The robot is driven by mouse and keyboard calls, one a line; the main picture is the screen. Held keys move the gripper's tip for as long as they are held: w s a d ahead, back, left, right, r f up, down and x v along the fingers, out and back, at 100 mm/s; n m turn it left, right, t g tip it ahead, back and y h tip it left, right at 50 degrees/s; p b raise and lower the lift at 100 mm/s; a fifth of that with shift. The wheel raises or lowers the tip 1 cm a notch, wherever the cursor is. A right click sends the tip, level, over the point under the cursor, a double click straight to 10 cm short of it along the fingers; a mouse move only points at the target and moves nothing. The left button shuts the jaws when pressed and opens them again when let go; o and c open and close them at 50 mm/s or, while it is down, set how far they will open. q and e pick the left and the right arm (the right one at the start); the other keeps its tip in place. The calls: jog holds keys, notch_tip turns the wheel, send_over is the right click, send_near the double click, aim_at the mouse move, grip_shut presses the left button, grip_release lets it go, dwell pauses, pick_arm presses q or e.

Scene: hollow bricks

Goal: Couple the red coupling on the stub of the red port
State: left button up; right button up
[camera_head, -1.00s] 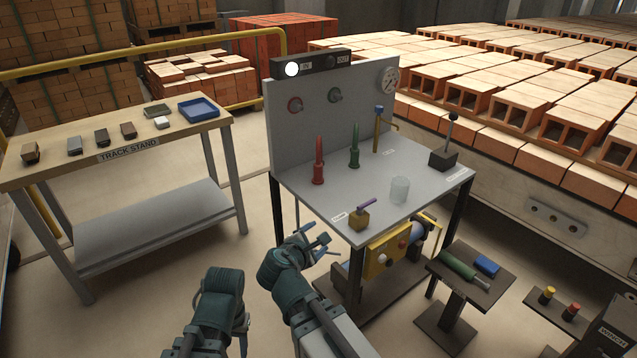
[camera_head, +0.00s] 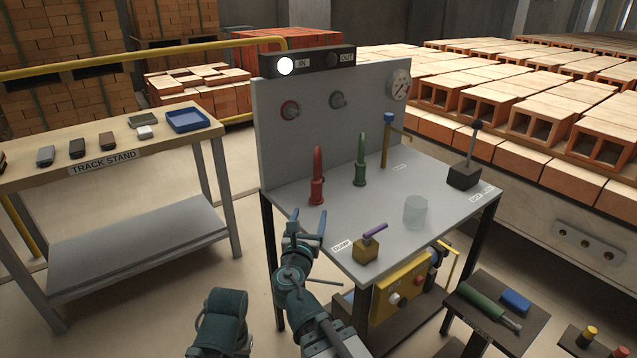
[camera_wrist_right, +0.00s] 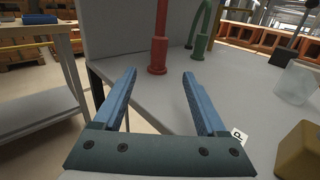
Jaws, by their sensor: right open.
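The red coupling (camera_head: 317,178) stands upright on the grey bench top, with a wider base and a slim upper part. It also shows in the right wrist view (camera_wrist_right: 159,40). The red port (camera_head: 290,110) is a red ring with a metal stub on the upright panel, above and behind the coupling. My right gripper (camera_head: 308,217) is open and empty at the bench's front left edge. In the right wrist view its blue fingers (camera_wrist_right: 159,76) point at the coupling's base, which lies just beyond the tips. Of my left arm only links show.
A green coupling (camera_head: 361,162) stands right of the red one, below a second port (camera_head: 338,100). The bench's left front is clear.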

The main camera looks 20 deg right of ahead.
aim_at(315, 190)
jog(key=x, duration=0.8)
jog(key=shift+w+d+r, duration=0.1)
jog(key=shift+w, duration=0.15)
jog(key=x, duration=0.5)
jog(key=shift+w+r, duration=0.2)
jog(key=shift+s, duration=0.1)
grip_shut()
